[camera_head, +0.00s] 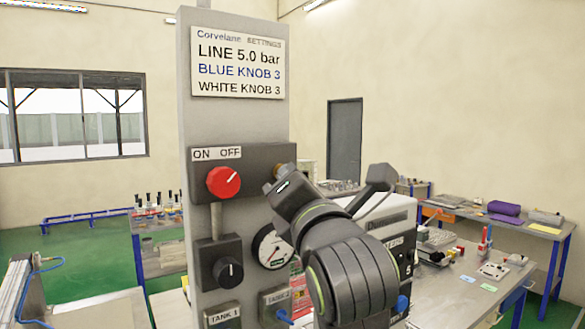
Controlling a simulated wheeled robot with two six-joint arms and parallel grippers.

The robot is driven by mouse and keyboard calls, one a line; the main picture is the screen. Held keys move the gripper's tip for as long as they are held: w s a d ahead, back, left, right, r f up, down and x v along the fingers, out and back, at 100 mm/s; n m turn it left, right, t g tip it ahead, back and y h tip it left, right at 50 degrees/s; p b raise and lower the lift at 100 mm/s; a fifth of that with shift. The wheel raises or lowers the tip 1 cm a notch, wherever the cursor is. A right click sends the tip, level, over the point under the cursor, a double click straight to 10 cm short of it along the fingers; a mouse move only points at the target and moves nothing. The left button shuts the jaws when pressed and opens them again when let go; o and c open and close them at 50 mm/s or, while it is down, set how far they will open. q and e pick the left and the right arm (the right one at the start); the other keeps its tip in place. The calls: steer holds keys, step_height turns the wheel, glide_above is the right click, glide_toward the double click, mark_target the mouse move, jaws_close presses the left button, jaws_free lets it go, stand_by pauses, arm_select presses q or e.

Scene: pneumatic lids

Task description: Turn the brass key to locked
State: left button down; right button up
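A small brass-coloured part (278,171), which looks like the brass key or its fitting, shows at the right end of the dark block on the grey panel (235,120). My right gripper (272,187) is right in front of it and covers most of it. I cannot tell whether the fingers are shut on it or only near it, nor which way the key points. My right arm comes in from the lower right. My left gripper is not in view.
A red knob (223,181) sits left of the gripper under an ON/OFF label (217,153). A black knob (228,271) and a pressure gauge (270,246) are below. A settings sign (238,64) is above. A cluttered bench (460,300) stands at right.

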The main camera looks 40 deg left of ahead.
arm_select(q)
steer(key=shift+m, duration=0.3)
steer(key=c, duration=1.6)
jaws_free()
